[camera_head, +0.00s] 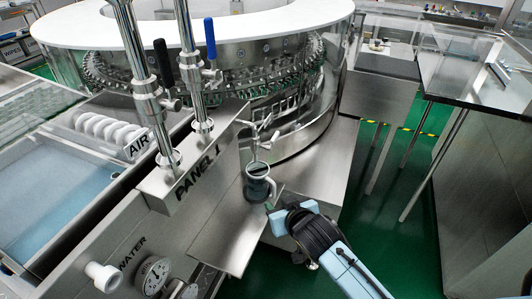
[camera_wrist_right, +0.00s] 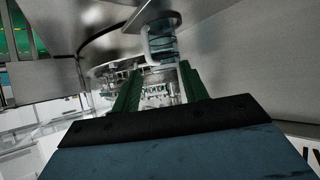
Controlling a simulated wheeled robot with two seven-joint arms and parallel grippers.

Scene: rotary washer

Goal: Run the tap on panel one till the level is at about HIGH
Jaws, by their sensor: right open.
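A clear jug (camera_head: 259,184) with a dark grey-green tint stands beside the panel marked PANEL 1 (camera_head: 230,160), below a small metal tap (camera_head: 260,140) with a cross-shaped handle. The level in the jug and any marks on it are too small to read. My right gripper (camera_head: 274,208) is just in front of the jug, at its lower right, and looks empty. In the right wrist view its two green fingers (camera_wrist_right: 160,88) are apart, with the jug (camera_wrist_right: 161,44) beyond their tips. I cannot tell whether they touch it. My left gripper is not in view.
A steel ledge (camera_head: 232,238) lies below the jug.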

